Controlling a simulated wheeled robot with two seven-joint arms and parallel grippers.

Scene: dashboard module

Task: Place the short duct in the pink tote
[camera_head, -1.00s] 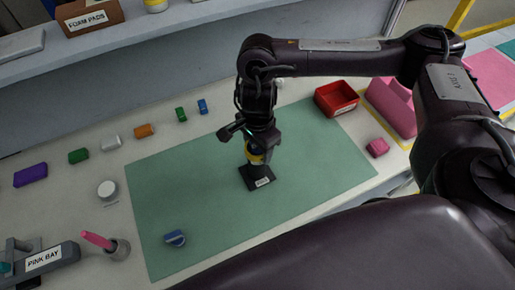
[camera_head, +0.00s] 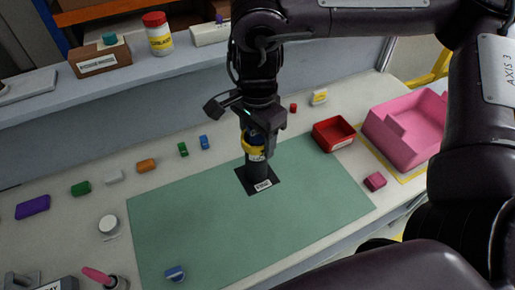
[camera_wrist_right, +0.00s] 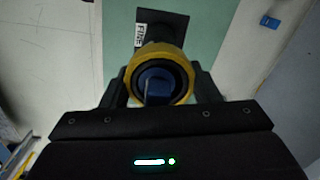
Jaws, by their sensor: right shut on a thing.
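A dark upright cylinder with a yellow ring (camera_head: 254,150) and a blue top stands over a black labelled base plate (camera_head: 268,187) on the green mat. I cannot tell for sure if it is the short duct, or if its foot touches the plate. My right gripper (camera_head: 258,134) points down and is shut on it at the yellow ring. In the right wrist view the yellow ring (camera_wrist_right: 185,62) sits between the fingers, with a blue piece inside it. The pink tote (camera_head: 392,148) stands at the right of the bench. My left gripper is not in view.
Several coloured blocks line the mat's back left. A shelf runs behind. Most of the green mat (camera_head: 200,220) is clear.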

